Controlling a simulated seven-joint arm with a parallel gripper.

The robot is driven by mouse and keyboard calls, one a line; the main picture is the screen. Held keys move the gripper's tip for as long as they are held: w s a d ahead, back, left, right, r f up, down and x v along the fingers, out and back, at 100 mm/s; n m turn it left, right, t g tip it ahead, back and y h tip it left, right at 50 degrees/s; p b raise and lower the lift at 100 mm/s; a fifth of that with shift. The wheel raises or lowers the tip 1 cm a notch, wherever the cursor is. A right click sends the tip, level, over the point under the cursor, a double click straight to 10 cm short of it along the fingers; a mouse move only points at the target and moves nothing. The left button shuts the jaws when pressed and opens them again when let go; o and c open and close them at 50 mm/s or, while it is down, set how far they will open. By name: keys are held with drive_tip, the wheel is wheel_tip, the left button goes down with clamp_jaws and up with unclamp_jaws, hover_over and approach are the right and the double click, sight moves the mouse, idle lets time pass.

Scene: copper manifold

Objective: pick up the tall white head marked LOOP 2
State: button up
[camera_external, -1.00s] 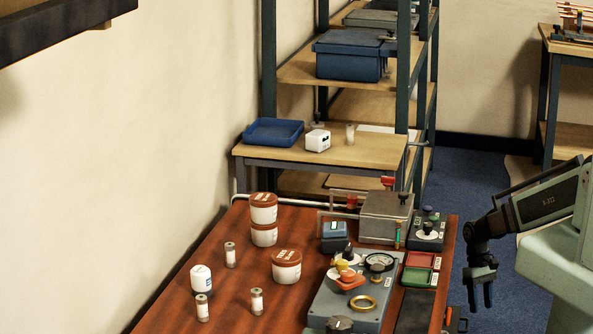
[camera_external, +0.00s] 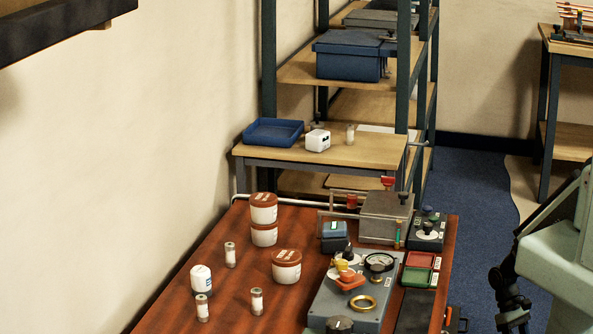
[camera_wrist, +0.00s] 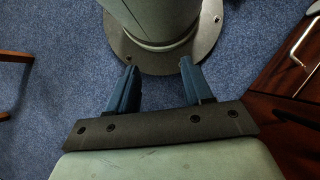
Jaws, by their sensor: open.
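A white rounded head (camera_external: 201,280) with a small blue mark stands upright on the left part of the red-brown table (camera_external: 180,315); its lettering is too small to read. A smaller white block-like piece (camera_external: 318,141) with dark marks sits on the wooden side table behind. I cannot tell from the markings which one is LOOP 2. My gripper (camera_external: 515,322) hangs low to the right of the table, far from both. In the wrist view my gripper (camera_wrist: 158,66) is open and empty, with its two blue fingers apart over the floor.
Small capped cylinders (camera_external: 257,301) stand near the white head. Brown-lidded jars (camera_external: 287,267) stand in the table's middle. A grey panel with gauge and knobs (camera_external: 350,300) fills the right side. A blue tray (camera_external: 273,132) is on the side table. Blue carpet (camera_wrist: 60,70) lies beneath my gripper.

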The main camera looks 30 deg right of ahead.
drive_tip(key=shift+o, duration=0.2)
drive_tip(key=o, duration=0.5)
